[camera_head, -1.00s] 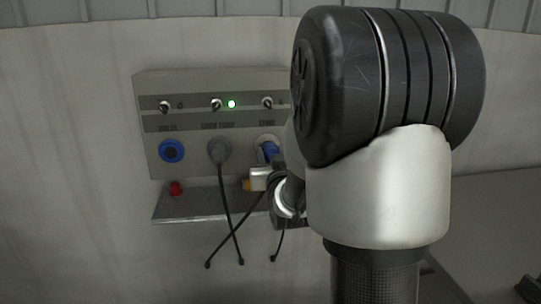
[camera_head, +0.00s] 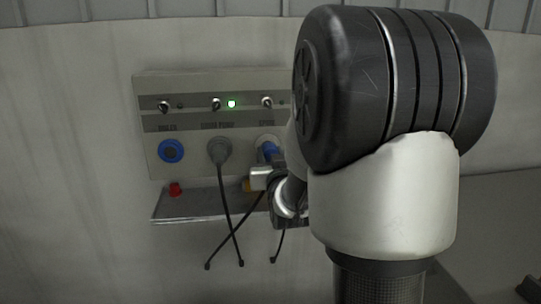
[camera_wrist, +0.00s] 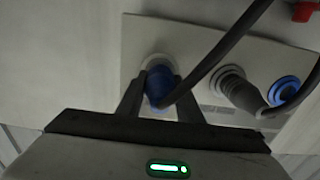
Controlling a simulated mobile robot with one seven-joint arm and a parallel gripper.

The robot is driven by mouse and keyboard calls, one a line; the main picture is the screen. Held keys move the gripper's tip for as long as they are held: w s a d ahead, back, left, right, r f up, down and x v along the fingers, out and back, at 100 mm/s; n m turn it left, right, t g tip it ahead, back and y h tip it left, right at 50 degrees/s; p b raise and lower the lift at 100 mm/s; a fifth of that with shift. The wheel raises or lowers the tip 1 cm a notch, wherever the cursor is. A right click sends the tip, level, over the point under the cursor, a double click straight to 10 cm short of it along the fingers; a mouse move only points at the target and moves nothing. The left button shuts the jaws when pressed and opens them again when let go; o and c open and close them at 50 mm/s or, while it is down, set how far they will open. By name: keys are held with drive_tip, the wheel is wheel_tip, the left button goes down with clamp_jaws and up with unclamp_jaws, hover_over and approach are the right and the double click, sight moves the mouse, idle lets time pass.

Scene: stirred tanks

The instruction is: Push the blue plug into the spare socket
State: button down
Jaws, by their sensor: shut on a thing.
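The blue plug (camera_head: 270,151) is at the right-hand socket (camera_head: 262,141) of the wall panel, under the right switch. In the wrist view the blue plug (camera_wrist: 159,86) sits between the fingers of my gripper (camera_wrist: 158,92), which is shut on it. The plug's front is at the pale round socket (camera_wrist: 157,61); I cannot tell how deep it sits. In the head view my arm hides part of the gripper and the panel's right end.
A grey plug (camera_head: 219,151) with a hanging cable fills the middle socket. A blue-ringed socket (camera_head: 171,151) at the left is empty. A shelf (camera_head: 200,204) below carries a red object (camera_head: 175,189). A green lamp (camera_head: 231,104) is lit. A dark cable (camera_wrist: 222,45) crosses the wrist view.

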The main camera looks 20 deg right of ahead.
drive_tip(key=shift+w+d+b, duration=0.1)
drive_tip(key=shift+w+b, duration=0.25)
drive_tip(key=shift+b, duration=0.1)
idle(0.6)
drive_tip(key=c, duration=1.2)
unclamp_jaws()
